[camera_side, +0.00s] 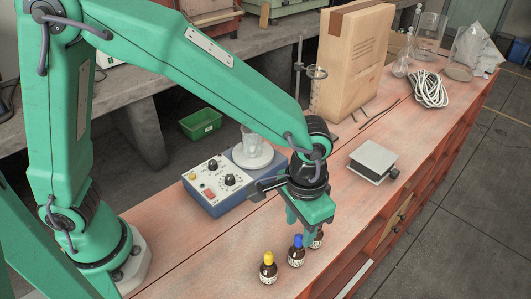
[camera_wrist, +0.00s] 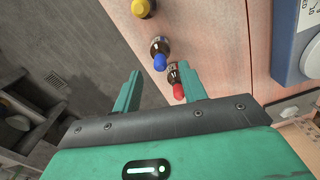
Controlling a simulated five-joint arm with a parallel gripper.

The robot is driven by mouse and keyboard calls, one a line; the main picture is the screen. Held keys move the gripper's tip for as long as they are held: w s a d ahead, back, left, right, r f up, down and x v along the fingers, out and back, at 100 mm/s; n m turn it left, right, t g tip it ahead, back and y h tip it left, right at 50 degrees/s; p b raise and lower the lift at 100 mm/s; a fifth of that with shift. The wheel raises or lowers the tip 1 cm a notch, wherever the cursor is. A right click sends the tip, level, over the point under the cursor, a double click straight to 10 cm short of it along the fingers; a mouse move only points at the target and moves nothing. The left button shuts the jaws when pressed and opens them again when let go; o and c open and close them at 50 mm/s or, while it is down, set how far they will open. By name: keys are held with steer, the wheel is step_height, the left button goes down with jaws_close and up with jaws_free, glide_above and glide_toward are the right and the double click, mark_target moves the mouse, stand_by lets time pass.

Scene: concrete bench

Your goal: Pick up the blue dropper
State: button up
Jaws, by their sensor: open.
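The blue dropper (camera_side: 297,252) is a small dark brown bottle with a white label and a blue top. It stands upright on the bench between the yellow dropper (camera_side: 268,270) and the red-topped dropper (camera_wrist: 178,87). In the side view the red-topped one is mostly hidden behind my gripper (camera_side: 301,226). In the wrist view the blue dropper (camera_wrist: 159,54) lies just past the fingertips of my open gripper (camera_wrist: 158,76), between their lines. The red top is close to the right finger; I cannot tell if they touch. Nothing is held.
A blue control box (camera_side: 225,182) with a beaker on its plate stands behind my gripper. A small grey platform (camera_side: 373,160) is to the right. The bench's front edge is close to the droppers.

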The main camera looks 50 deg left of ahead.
mark_target(299, 236)
steer(key=shift+f, duration=2.3)
steer(key=shift+c, duration=0.4)
steer(key=c, duration=0.6)
